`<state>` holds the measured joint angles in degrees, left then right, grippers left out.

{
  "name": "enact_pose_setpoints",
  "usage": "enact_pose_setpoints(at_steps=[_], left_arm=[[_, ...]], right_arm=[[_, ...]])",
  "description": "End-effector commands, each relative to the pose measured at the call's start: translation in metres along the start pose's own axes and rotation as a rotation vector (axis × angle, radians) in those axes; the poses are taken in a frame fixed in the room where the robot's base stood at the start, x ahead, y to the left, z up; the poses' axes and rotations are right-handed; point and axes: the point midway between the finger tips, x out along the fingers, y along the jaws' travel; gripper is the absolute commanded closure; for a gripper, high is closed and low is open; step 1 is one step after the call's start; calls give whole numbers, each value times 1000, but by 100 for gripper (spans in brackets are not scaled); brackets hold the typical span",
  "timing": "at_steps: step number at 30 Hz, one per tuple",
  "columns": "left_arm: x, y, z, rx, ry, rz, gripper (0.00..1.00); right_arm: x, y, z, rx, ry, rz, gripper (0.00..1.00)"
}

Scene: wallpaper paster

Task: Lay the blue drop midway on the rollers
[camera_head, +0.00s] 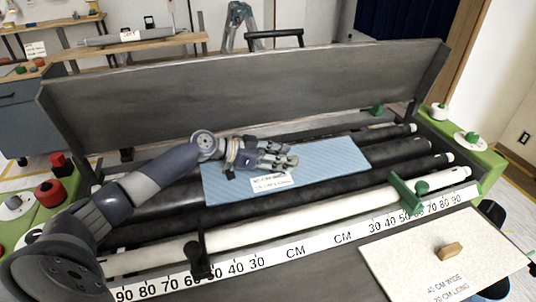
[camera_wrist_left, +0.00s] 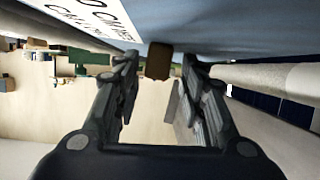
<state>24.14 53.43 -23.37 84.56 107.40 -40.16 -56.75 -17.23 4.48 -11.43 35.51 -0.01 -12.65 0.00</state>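The blue drop (camera_head: 335,155) is a flat, pale blue striped panel with a white label (camera_head: 272,182). It lies over the dark rollers (camera_head: 400,150), around the middle of the machine; I cannot tell whether it rests fully on them. Its underside or face fills the top of the left wrist view (camera_wrist_left: 225,22). My left gripper (camera_head: 292,158) is over the drop's middle. In the left wrist view its fingers (camera_wrist_left: 160,75) are apart, with a brown knob (camera_wrist_left: 158,61) between their tips and small gaps visible on both sides. My right gripper is not in view.
A white centimetre scale (camera_head: 250,262) runs along the front, with a black stop (camera_head: 198,256) at left and a green stop (camera_head: 407,192) at right. A cream panel (camera_head: 420,265) with a wooden knob lies front right. A tall grey board (camera_head: 250,95) stands behind the rollers.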

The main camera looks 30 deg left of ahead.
Motion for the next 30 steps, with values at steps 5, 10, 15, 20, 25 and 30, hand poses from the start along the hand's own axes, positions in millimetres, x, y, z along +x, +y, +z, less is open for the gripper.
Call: enact_pose_setpoints(at_steps=[5, 10, 15, 20, 25, 30], left_arm=[[-27, -1, 3, 2, -4, -3, 62], [-60, 0, 3, 3, -5, -2, 62], [-87, 0, 3, 0, -4, -1, 62], [-105, 0, 2, -2, -3, -1, 62], [-116, 0, 0, 0, 0, -1, 62], [-120, 0, -1, 2, 0, 0, 62]], right_arm=[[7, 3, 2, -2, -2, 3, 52], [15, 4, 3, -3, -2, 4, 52], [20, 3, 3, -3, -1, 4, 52], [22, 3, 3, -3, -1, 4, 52], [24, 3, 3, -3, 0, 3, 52], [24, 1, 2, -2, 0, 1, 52]])
